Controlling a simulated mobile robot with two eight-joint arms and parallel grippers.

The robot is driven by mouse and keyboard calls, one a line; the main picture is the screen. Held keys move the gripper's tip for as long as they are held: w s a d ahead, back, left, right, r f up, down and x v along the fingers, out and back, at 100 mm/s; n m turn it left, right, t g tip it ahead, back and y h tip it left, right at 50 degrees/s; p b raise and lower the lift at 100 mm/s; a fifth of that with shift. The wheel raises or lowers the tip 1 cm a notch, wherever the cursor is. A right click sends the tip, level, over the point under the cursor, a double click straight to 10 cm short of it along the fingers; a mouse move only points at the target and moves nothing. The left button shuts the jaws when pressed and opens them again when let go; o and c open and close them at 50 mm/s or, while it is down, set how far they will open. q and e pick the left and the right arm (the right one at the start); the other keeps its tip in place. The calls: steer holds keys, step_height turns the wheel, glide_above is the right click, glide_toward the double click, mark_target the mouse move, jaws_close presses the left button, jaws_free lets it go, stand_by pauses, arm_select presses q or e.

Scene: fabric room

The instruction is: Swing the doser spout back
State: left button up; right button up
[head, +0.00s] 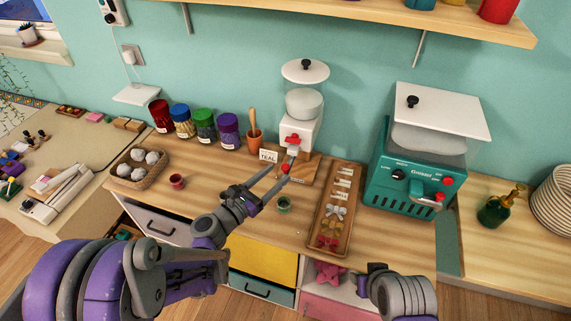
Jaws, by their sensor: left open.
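The white doser (301,132) stands on a wooden base at the back of the wooden counter, beside a card reading TEAL. A grey spout arm with a red tip (285,168) reaches from its front toward the viewer. My left gripper (280,174) is open, with its fingertips close to the red tip. I cannot tell whether they touch it. A small green cup (284,204) stands on the counter just in front of the fingertips. Part of my right arm shows at the bottom right, but its fingers are not visible.
A wooden tray (324,236) of small items lies right of the doser, with a teal machine (420,165) beyond. Left are colored jars (204,125), a terracotta pot (255,139), a red cup (177,181) and a basket (132,174). A shelf (440,20) hangs above.

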mark_target(283, 169)
arm_select(q)
steer(key=x, duration=0.5)
steer(key=shift+w+d+p, duration=0.1)
steer(key=shift+p, duration=0.25)
jaws_close()
stand_by(1.1)
